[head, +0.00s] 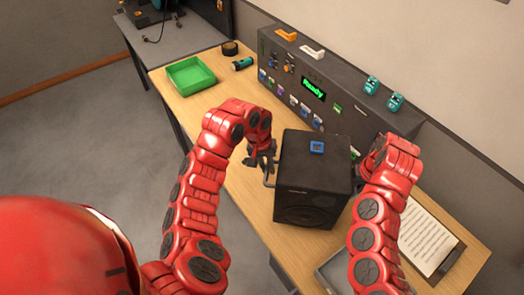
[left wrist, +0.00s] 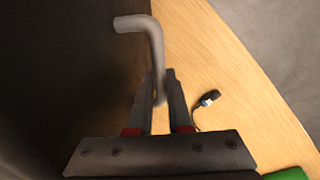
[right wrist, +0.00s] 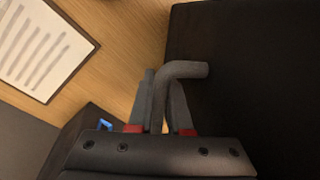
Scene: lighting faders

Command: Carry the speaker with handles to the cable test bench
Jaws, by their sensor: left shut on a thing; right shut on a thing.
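The black speaker (head: 305,180) stands on or just above the wooden table; I cannot tell if it touches. It has a bent grey handle on each side. My left gripper (head: 262,158) is at its left side. In the left wrist view its fingers (left wrist: 167,100) are shut on the left handle (left wrist: 145,28). My right gripper is hidden behind my arm in the head view. In the right wrist view its fingers (right wrist: 160,108) are shut on the right handle (right wrist: 185,70). A grey table (head: 180,40) with a dark device and cable, perhaps the cable test bench, stands at the far left.
A grey console (head: 340,118) with a "Ready" display runs along the back of the wooden table (head: 215,110). A green tray (head: 190,76), a torch (head: 242,63) and a tape roll (head: 230,47) lie left. Printed sheets (head: 425,238) lie right. The floor at left is clear.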

